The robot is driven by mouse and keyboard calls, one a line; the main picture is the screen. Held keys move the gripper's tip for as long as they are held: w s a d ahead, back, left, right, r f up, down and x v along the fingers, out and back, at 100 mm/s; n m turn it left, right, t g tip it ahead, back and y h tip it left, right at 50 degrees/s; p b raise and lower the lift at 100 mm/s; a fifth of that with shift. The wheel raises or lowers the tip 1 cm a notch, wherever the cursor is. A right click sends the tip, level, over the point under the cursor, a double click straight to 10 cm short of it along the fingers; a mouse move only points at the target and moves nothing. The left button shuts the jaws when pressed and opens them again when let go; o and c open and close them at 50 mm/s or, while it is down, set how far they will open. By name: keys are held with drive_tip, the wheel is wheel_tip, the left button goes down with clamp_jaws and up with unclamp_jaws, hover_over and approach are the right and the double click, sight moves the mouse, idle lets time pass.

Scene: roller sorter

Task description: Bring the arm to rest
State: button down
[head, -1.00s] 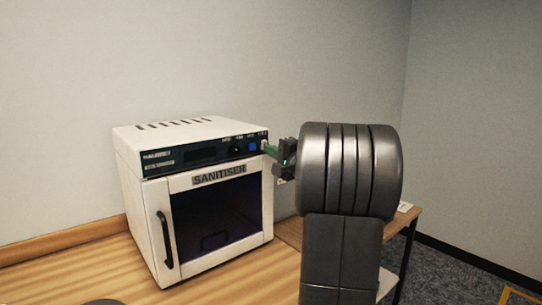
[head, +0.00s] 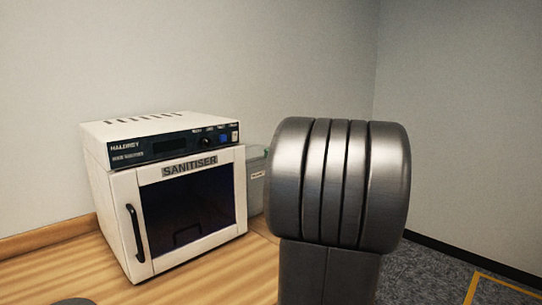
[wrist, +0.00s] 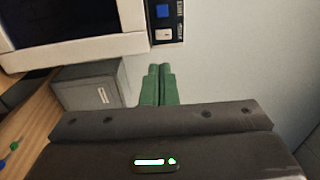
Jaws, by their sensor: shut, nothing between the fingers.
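My gripper (wrist: 158,72) shows in the wrist view with its green fingers shut together and nothing between them. It is apart from the white sanitiser (head: 122,215), whose panel corner and door frame (wrist: 90,48) fill the upper left of the wrist view.
A grey bin (head: 257,178) with a label stands just right of the sanitiser; it also shows in the wrist view (wrist: 85,90). A wooden worktop (head: 55,270) lies under the sanitiser. Carpeted floor (head: 430,277) and bare wall lie to the right.

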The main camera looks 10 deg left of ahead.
drive_tip(key=shift+a, duration=0.1)
drive_tip(key=r+p+x, duration=0.1)
drive_tip(key=p+x, duration=0.4)
drive_tip(key=x, duration=0.3)
drive_tip(key=shift+w+h, duration=0.2)
drive_tip(key=shift+h, duration=0.1)
drive_tip(key=p, duration=0.3)
drive_tip(key=shift+r+g+p, duration=0.3)
drive_tip(key=shift+r+p, duration=0.05)
drive_tip(key=shift+p, duration=0.05)
